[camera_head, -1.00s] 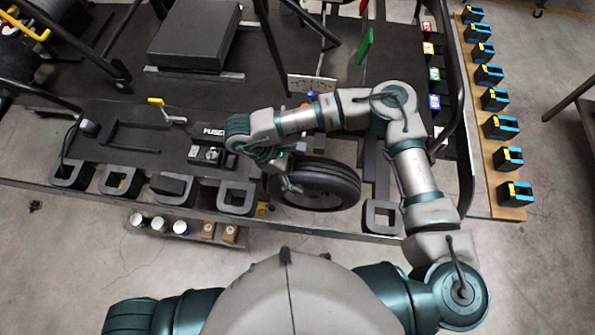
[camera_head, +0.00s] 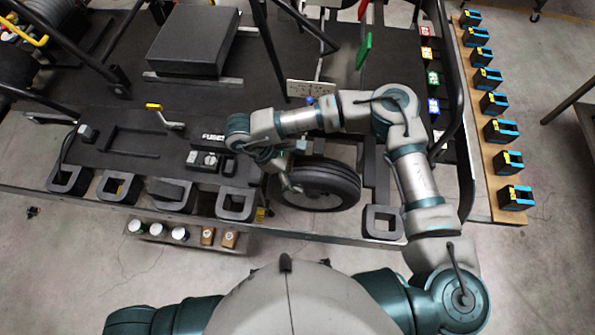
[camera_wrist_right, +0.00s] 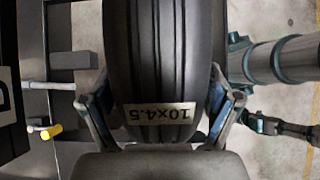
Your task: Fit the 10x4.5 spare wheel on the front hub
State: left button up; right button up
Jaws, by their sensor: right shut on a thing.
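The spare wheel (camera_head: 325,185) is a black grooved tyre. In the right wrist view the tyre (camera_wrist_right: 160,60) stands between my fingers, and its upside-down label reads 10x4.5 (camera_wrist_right: 160,113). My right gripper (camera_wrist_right: 162,105) is shut on it, one finger on each side. In the head view my right gripper (camera_head: 290,170) is at the wheel's left side, partly behind my own arm. The wheel is upright at the near edge of the dark platform. The front hub is hidden, and I cannot tell whether the wheel touches it. My left gripper is out of view.
Square black stands (camera_head: 232,204) line the platform's near edge left of the wheel; another stand (camera_head: 382,223) is close on its right. Black frame bars (camera_head: 275,50) cross behind. Cans and small boxes (camera_head: 180,233) sit on a low shelf. Blue-and-black blocks (camera_head: 500,130) line a board at right.

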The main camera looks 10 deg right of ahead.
jog(key=shift+w+d+r+b, duration=0.1)
jog(key=shift+w+d+b, duration=0.05)
jog(key=shift+w, duration=0.35)
jog(key=shift+w+d+b, duration=0.15)
jog(key=shift+w, duration=0.3)
dwell(0.3)
jog(key=o, duration=1.6)
jog(key=shift+c, duration=0.2)
jog(key=shift+s, duration=0.1)
jog(key=shift+a, duration=0.15)
